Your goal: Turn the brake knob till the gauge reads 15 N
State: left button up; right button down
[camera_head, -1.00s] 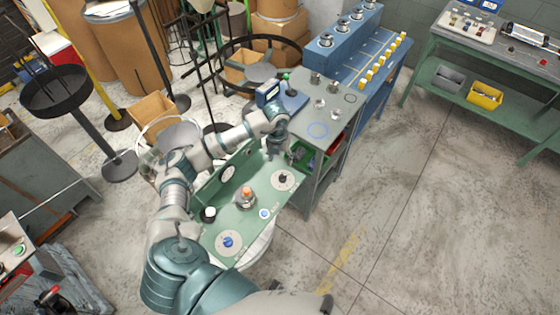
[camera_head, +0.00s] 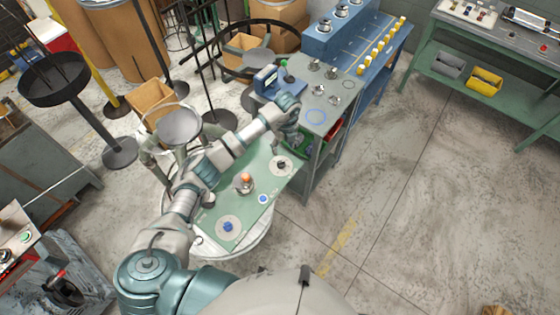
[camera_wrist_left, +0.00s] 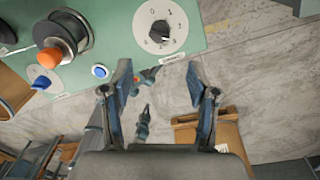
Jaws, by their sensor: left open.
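A green panel (camera_head: 262,172) carries several controls. A black knob on a numbered white dial (camera_head: 281,164) is at its far right end; in the wrist view this black knob (camera_wrist_left: 160,32) is at top centre. An orange knob (camera_head: 245,179), a blue button (camera_head: 263,199) and a blue knob on a pale disc (camera_head: 228,227) sit nearer. I cannot read which is the brake knob. No gauge face shows; my arm covers part of the panel. My left gripper (camera_head: 296,139) is beyond the black knob, apart from it. Its fingers (camera_wrist_left: 158,85) are open and empty.
A grey-topped bench (camera_head: 327,92) with a blue device (camera_head: 266,80) stands close behind my left gripper. A blue rack (camera_head: 352,42) is beyond it. A cardboard box (camera_head: 152,98) and a black stand (camera_head: 118,152) are at left.

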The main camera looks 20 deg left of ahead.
aim_at(281, 162)
pick_arm(q)
jog(key=f, duration=1)
jog(key=shift+s+a+f+p, duration=0.15)
jog(key=shift+s+f+p, duration=0.1)
jog(key=shift+f+p, duration=0.15)
jog(key=shift+c, duration=0.2)
jog(key=shift+a, duration=0.1)
grip_shut()
